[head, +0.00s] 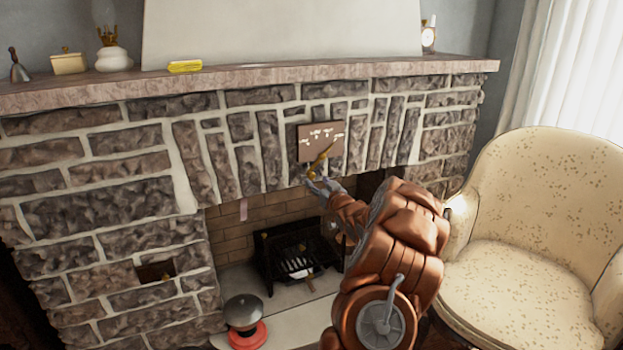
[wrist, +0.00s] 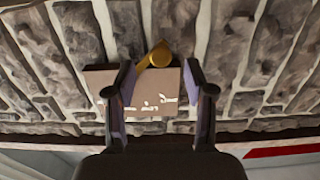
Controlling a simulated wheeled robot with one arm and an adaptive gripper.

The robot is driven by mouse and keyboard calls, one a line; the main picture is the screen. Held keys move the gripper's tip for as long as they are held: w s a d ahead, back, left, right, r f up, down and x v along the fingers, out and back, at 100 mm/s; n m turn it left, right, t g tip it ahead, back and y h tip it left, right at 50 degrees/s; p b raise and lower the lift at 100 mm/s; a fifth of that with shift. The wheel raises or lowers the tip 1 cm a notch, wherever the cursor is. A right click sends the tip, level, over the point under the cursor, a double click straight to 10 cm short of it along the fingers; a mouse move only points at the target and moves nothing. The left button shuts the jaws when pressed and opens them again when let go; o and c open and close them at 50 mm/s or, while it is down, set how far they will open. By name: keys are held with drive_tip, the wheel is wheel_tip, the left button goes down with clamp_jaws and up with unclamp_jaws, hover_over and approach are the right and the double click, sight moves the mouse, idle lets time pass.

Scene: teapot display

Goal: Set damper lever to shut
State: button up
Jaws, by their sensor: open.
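The damper lever (head: 322,157) is a brass lever in front of a brown plaque (head: 313,131) with small white lettering, on the stone fireplace front. In the head view it slants up to the right; I cannot read the lettering. My gripper (head: 313,181) is just below the lever's lower end. In the wrist view, my gripper (wrist: 160,76) has its two fingers apart. The round brass end of the lever (wrist: 157,57) shows between and beyond the fingertips, with the plaque (wrist: 146,90) behind. I cannot tell whether a finger touches the lever.
The stone mantel (head: 250,78) juts out above, with a lamp (head: 113,58) and a yellow plate (head: 185,66) on it. A black grate (head: 295,255) stands in the firebox below. A cream armchair (head: 530,235) is close on the right. A kettle-like pot (head: 243,312) sits on the hearth.

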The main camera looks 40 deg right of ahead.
sight(312, 178)
drive_tip(key=shift+x, duration=2.85)
clamp_jaws()
